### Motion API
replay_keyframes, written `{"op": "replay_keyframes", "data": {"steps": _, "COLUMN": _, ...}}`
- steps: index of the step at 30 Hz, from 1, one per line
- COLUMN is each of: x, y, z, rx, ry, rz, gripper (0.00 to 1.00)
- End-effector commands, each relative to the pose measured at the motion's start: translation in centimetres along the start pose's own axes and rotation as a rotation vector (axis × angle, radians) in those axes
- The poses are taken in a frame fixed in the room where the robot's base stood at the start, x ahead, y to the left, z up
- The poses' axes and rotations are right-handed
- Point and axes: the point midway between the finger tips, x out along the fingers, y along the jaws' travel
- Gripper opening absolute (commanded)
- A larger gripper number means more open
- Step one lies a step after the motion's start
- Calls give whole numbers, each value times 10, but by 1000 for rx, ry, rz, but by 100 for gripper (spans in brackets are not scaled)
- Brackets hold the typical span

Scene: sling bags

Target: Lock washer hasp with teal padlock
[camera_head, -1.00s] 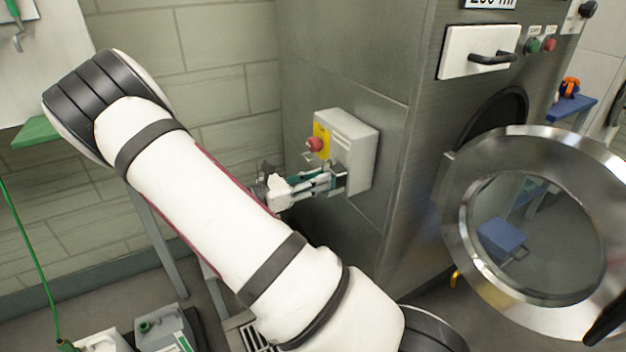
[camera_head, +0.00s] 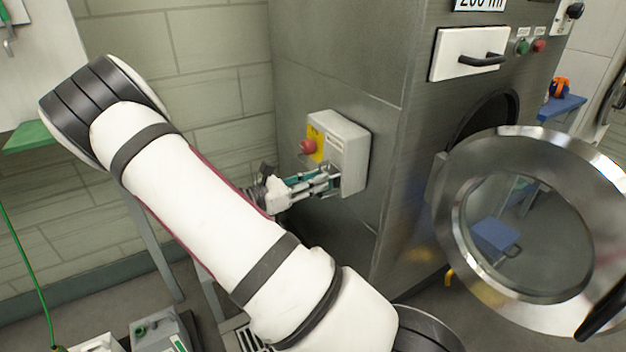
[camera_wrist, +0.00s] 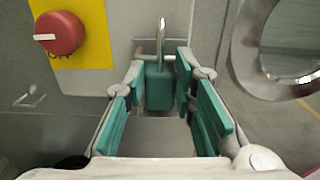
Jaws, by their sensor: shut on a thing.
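My gripper (camera_head: 334,182) is at the lower part of the grey switch box on the washer's side. In the wrist view my gripper (camera_wrist: 160,84) has its teal-padded fingers shut on the teal padlock (camera_wrist: 159,92). The padlock is upright, with its metal shackle (camera_wrist: 161,38) pointing up in front of the box face. A small metal piece, perhaps the hasp, shows behind the shackle; I cannot tell whether the shackle passes through it. In the head view my fingers hide most of the padlock.
The box (camera_head: 345,150) carries a red knob (camera_head: 307,146) on a yellow plate, left of the padlock. The washer's round door (camera_head: 450,235) stands open at the right. A tiled wall (camera_head: 220,60) is behind my arm.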

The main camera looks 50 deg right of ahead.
Motion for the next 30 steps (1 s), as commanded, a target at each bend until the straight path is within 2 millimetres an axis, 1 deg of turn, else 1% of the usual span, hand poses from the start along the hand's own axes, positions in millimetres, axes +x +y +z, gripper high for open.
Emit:
{"op": "replay_keyframes", "data": {"steps": 1, "x": 3, "y": -1, "z": -1, "rx": -2, "ry": 1, "rz": -5, "gripper": 0}}
{"op": "replay_keyframes", "data": {"steps": 10, "x": 4, "y": -2, "z": -4, "rx": -2, "ry": 4, "rz": -6, "gripper": 0}}
{"op": "replay_keyframes", "data": {"steps": 11, "x": 4, "y": -2, "z": -4, "rx": -2, "ry": 4, "rz": -6, "gripper": 31}}
{"op": "replay_keyframes", "data": {"steps": 12, "x": 4, "y": -2, "z": -4, "rx": -2, "ry": 4, "rz": -6, "gripper": 40}}
{"op": "replay_keyframes", "data": {"steps": 13, "x": 4, "y": -2, "z": -4, "rx": -2, "ry": 4, "rz": -7, "gripper": 47}}
{"op": "replay_keyframes", "data": {"steps": 21, "x": 2, "y": -1, "z": -3, "rx": -1, "ry": 3, "rz": -4, "gripper": 48}}
{"op": "replay_keyframes", "data": {"steps": 22, "x": 2, "y": -1, "z": -3, "rx": -1, "ry": 4, "rz": -4, "gripper": 53}}
{"op": "replay_keyframes", "data": {"steps": 24, "x": 2, "y": -1, "z": -3, "rx": -1, "ry": 3, "rz": -3, "gripper": 68}}
{"op": "replay_keyframes", "data": {"steps": 25, "x": 2, "y": -1, "z": -3, "rx": -1, "ry": 3, "rz": -3, "gripper": 74}}
{"op": "replay_keyframes", "data": {"steps": 26, "x": 2, "y": -1, "z": -3, "rx": -1, "ry": 3, "rz": -3, "gripper": 76}}
{"op": "replay_keyframes", "data": {"steps": 30, "x": 1, "y": -1, "z": -3, "rx": -1, "ry": 3, "rz": -2, "gripper": 76}}
